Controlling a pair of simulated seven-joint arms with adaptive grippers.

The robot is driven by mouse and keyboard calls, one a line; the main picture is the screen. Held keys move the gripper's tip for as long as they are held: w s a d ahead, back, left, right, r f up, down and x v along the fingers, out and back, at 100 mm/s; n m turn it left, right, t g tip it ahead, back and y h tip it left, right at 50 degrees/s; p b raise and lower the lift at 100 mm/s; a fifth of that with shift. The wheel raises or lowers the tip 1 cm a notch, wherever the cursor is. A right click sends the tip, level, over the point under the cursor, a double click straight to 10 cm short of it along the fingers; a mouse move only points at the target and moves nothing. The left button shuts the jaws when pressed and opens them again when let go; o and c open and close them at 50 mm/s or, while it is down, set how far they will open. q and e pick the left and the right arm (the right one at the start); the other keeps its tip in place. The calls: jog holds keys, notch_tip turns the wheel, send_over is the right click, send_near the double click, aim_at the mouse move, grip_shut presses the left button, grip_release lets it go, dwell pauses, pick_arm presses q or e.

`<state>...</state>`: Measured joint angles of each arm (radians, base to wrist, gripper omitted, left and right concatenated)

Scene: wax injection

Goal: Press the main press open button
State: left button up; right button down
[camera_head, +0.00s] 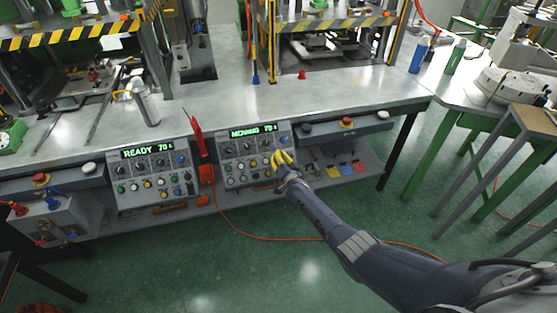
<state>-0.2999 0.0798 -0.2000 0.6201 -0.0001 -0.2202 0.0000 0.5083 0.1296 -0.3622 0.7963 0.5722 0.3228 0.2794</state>
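Two grey control panels hang on the front of the bench. The left panel (153,176) has a green display reading "READY 70". The right panel (232,169) has a lit green display, its word hard to read, followed by a number that looks like 70. Both carry dials and small coloured buttons; the labels are too small to read, so I cannot tell which one is the main press open button. My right gripper (281,159), with yellow fingers, is at the right part of the right panel and hides some controls there. Contact and finger opening are unclear. My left gripper is out of view.
Presses stand on the metal bench (330,92). A red tool (196,133) hangs between the panels. An orange cable (260,236) crosses the green floor.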

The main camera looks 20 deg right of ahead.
jog(key=shift+s+r, duration=0.4)
jog(key=shift+s, duration=0.1)
jog(key=shift+s+r, duration=1.65)
jog(key=shift+s, duration=0.25)
jog(key=s+f+n+g, duration=0.3)
jog(key=s+f, duration=0.6)
jog(key=f, duration=0.3)
jog(key=s+d+f+n+g, duration=0.1)
jog(key=s+f+n+g, duration=0.15)
jog(key=s+f, duration=0.75)
jog(key=s+f+n+g, duration=0.3)
jog(key=s+f, duration=0.4)
jog(key=f, duration=0.8)
jog(key=s+f+g, duration=0.2)
jog(key=s+f, duration=0.3)
jog(key=s, duration=1)
jog(key=s+d+f+n+g, duration=0.1)
jog(key=s+f+g, duration=0.2)
jog(key=s, duration=1.3)
jog(key=s+d+f+n+g+h, duration=0.1)
jog(key=s+f, duration=0.5)
jog(key=s, duration=1)
jog(key=shift+s+d+f+g, duration=0.2)
jog(key=shift+f+g, duration=0.2)
jog(key=shift+g, duration=0.35)
